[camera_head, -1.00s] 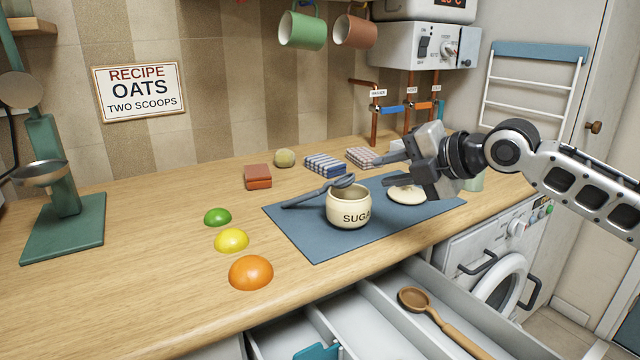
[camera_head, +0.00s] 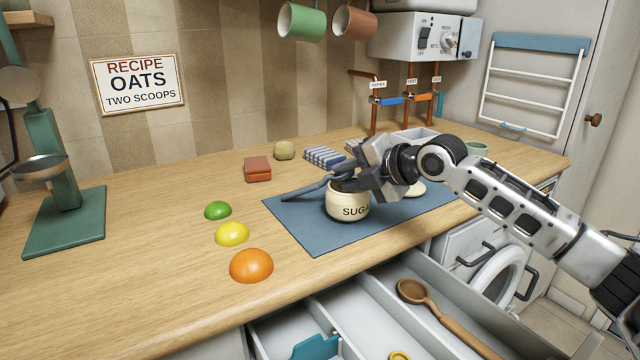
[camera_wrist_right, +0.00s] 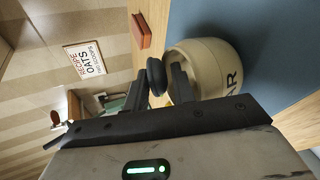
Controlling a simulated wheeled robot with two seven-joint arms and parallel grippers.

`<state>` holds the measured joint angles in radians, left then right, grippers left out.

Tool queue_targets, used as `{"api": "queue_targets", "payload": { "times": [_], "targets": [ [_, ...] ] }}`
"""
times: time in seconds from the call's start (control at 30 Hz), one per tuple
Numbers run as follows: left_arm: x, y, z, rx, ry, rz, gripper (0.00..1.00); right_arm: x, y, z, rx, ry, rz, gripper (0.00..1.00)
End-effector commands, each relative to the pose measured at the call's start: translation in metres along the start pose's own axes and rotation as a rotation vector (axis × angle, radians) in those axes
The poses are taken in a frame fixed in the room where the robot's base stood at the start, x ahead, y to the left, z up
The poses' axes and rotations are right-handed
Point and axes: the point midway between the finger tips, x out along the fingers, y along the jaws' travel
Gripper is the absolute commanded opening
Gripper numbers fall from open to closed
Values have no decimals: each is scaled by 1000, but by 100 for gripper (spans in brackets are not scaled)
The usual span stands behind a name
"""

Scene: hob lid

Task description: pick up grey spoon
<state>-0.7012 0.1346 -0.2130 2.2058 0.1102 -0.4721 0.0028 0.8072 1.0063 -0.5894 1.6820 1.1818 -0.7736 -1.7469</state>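The grey spoon (camera_head: 305,191) leans at the sugar jar, its handle end low on the blue mat to the left. Its other end is partly hidden by my right gripper. The cream sugar jar (camera_head: 348,207) stands upright on the mat. My right gripper (camera_head: 345,172) is at the jar's rim. In the right wrist view, the dark rounded spoon (camera_wrist_right: 156,76) lies between the two fingers (camera_wrist_right: 162,90), with a small gap on the jar side, so the gripper looks open around it. The jar (camera_wrist_right: 208,65) is close beside one finger. My left gripper is not in view.
A cream lid (camera_head: 416,190) lies on the blue mat (camera_head: 315,236) behind my wrist. Green, yellow and orange domes (camera_head: 251,266) are at the left. A red-brown block (camera_head: 257,169) and folded cloths (camera_head: 325,158) lie behind. An open drawer holds a wooden spoon (camera_head: 412,291).

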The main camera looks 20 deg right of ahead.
Motion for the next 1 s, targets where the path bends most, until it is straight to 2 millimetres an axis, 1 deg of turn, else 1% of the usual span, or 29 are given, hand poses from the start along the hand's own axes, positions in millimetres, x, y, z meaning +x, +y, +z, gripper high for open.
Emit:
{"api": "queue_targets", "payload": {
  "times": [0.03,0.07,0.1,0.13,0.4,0.53,0.67,0.77,0.87,1.0],
  "targets": [
    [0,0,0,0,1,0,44,0,0,0,0,0,0,23],
    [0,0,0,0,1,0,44,0,0,0,0,0,0,14],
    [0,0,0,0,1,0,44,0,0,0,0,0,0,3],
    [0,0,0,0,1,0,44,0,0,0,0,0,0,0],
    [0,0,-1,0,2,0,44,-1,0,0,0,0,0,0],
    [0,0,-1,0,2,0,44,-2,4,1,0,-1,1,0],
    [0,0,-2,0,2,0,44,-7,14,3,-1,-1,3,0],
    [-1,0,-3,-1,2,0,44,-14,28,6,-1,-2,6,0],
    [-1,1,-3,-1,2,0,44,-33,38,5,-4,-3,4,0],
    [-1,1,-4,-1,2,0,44,-71,57,0,-5,-5,3,0]
  ]
}}
